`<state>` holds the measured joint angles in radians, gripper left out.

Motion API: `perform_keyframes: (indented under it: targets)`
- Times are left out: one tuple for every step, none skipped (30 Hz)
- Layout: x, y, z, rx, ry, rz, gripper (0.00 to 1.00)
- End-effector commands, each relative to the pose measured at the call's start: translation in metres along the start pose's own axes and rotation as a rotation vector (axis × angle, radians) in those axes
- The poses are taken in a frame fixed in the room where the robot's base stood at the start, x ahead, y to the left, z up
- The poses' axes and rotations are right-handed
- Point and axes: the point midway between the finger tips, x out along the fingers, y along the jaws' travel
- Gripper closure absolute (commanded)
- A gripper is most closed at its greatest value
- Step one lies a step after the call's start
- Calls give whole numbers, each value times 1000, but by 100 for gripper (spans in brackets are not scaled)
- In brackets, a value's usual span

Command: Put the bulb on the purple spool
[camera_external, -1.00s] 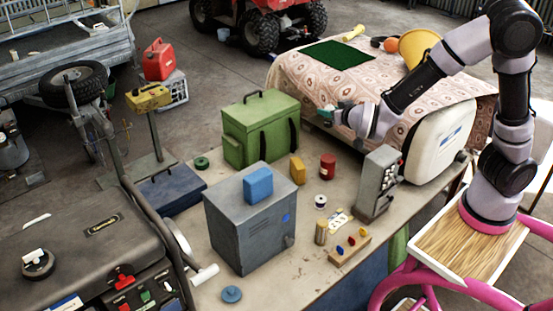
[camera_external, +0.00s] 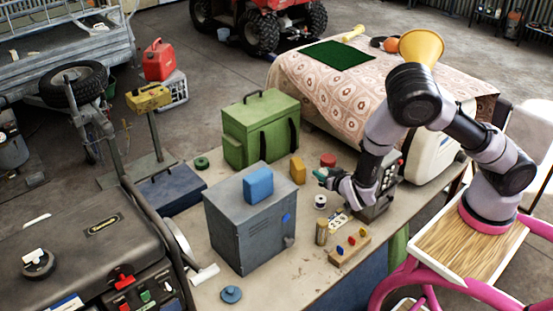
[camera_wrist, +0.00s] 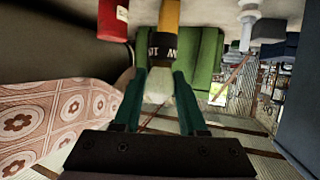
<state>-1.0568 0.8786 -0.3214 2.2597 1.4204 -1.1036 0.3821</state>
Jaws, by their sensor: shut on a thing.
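My gripper (camera_external: 320,175) is over the workbench, just above and behind a small spool (camera_external: 320,203) with a white top and a dark, purplish middle. In the wrist view my teal fingers (camera_wrist: 160,92) are shut on a pale, cloudy bulb (camera_wrist: 158,84). The bulb is hardly visible in the external view. A dark band with pale lettering (camera_wrist: 160,51) lies beyond the bulb in the wrist view; I cannot tell what it belongs to. The spool and bulb look apart.
A grey cabinet (camera_external: 240,225) with a blue block (camera_external: 258,184) is to the left. A brass cylinder (camera_external: 321,232) and a wooden peg rack (camera_external: 349,246) are in front. A green box (camera_external: 260,130) is farther back.

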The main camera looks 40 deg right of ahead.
Motion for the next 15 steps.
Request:
perform_keyframes:
  targets:
    - [4,0,9,-4,-1,1,100]
    - [5,0,12,-4,-1,1,100]
    - [7,0,16,-2,-1,1,100]
    - [8,0,18,-1,-1,0,100]
    - [9,0,20,-1,0,0,100]
    - [10,0,24,-2,0,0,100]
    - [12,0,27,-2,0,1,100]
    - [13,0,31,-2,0,1,100]
    - [16,1,38,-3,-1,1,100]
    - [18,1,42,-3,-2,2,100]
    - [19,0,46,-2,-1,2,100]
    - [22,0,51,-1,-1,1,100]
    - [23,0,54,-1,0,1,100]
    - [24,0,56,-1,0,0,100]
    - [24,0,58,-1,1,0,100]
